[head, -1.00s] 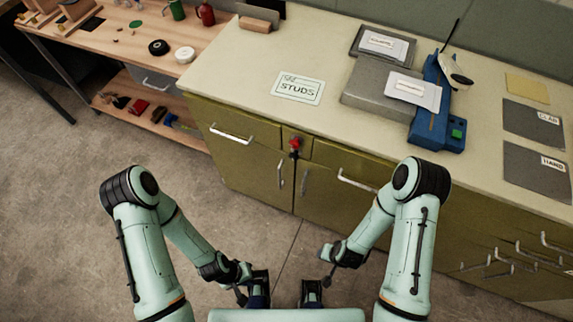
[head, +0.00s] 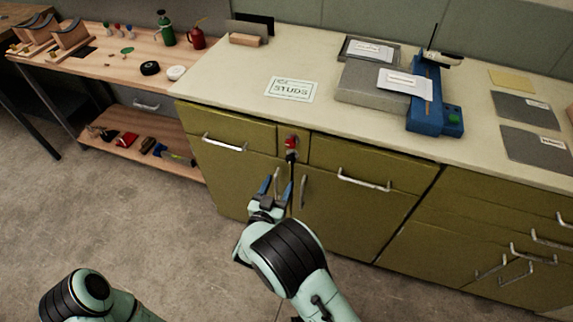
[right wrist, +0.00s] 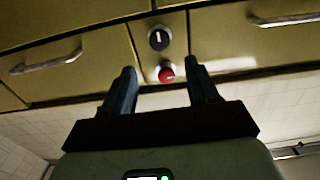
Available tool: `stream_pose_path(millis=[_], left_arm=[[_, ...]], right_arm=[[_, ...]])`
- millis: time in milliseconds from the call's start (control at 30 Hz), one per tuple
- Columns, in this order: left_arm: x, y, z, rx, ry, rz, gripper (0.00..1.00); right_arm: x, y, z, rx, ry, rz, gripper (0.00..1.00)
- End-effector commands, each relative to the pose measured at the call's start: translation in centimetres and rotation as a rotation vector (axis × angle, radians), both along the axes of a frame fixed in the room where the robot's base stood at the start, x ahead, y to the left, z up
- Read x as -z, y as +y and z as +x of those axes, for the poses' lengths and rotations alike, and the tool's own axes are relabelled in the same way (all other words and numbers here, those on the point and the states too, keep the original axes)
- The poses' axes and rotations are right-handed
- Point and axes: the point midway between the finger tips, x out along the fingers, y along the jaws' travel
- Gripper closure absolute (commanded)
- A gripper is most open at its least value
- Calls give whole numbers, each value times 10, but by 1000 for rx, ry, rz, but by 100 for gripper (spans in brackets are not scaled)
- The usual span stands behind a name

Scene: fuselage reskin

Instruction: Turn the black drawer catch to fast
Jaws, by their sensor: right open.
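The black drawer catch (head: 291,156) sits on the narrow panel between two olive drawers, just below a red knob (head: 291,142). In the right wrist view the black catch (right wrist: 158,38) is round with a pale line that runs roughly up and down the picture. The red knob (right wrist: 166,73) appears below it there, between my finger lines. My right gripper (head: 276,185) is open and empty, in front of the cabinet and a little below the catch, apart from it. Its fingers also show in the right wrist view (right wrist: 160,88). My left gripper is out of view.
Drawer handles (head: 224,142) and (head: 363,180) stick out on either side of the catch. Upright door handles (head: 303,191) are close to my right gripper. The worktop (head: 240,85) above holds a STUDS card (head: 292,89) and a blue tool (head: 434,105).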

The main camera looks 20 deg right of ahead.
Motion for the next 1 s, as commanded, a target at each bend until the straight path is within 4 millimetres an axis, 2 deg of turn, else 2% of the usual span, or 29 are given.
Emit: stream_pose_path(millis=[200,400,600,867,900,967,1000], left_arm=[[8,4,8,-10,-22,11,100],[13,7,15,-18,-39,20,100],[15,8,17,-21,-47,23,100],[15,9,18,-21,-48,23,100],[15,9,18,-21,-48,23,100],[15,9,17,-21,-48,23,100],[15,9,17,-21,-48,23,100]], right_arm=[[2,-29,40,2,-1,-1,40],[2,-46,67,0,1,1,40],[1,-53,79,-2,2,0,40],[1,-54,80,-3,2,0,40],[1,-54,80,-3,2,0,44],[1,-54,80,-3,2,0,63],[1,-54,80,-3,2,0,76]])
